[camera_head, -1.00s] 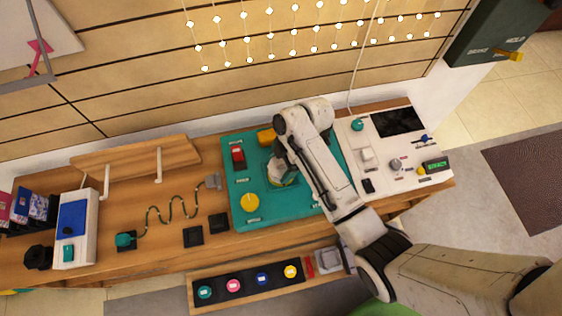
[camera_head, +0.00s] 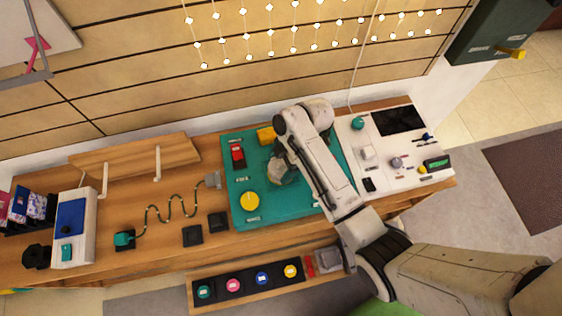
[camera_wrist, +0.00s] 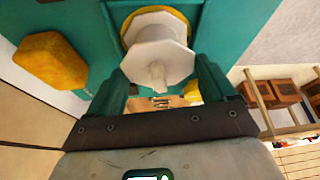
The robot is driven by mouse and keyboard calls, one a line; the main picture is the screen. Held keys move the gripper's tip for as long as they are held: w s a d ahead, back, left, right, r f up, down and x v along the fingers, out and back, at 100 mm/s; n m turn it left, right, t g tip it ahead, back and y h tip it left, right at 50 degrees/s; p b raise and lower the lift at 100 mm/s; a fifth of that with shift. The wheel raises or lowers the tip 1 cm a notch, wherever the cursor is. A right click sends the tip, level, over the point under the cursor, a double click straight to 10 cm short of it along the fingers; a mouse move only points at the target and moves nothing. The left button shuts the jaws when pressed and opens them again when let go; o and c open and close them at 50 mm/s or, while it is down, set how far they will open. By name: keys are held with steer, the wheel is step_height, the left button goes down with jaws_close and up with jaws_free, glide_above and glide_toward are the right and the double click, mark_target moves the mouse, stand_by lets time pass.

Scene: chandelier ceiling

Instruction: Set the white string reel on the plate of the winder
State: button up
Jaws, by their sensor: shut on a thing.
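The white string reel (camera_wrist: 158,62) is between the teal fingers of my gripper (camera_wrist: 163,88), which is shut on it. In the wrist view its pale, many-sided end and a short stub face the camera. A yellow-rimmed round part (camera_wrist: 131,27) shows just beyond the reel; I cannot tell whether the reel touches it. In the head view the reel (camera_head: 277,176) is over the teal board (camera_head: 237,207), partly hidden by my gripper (camera_head: 287,163). The winder's plate is not clearly seen in the head view.
The board carries a yellow round knob (camera_head: 250,201), a red switch (camera_head: 238,156) and an orange block (camera_head: 266,135). A white panel (camera_head: 393,150) with small parts lies to the right.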

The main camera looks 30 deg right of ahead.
steer(key=o, duration=0.9)
steer(key=shift+c, duration=0.2)
steer(key=shift+r+p, duration=4.1)
steer(key=shift+r, duration=0.4)
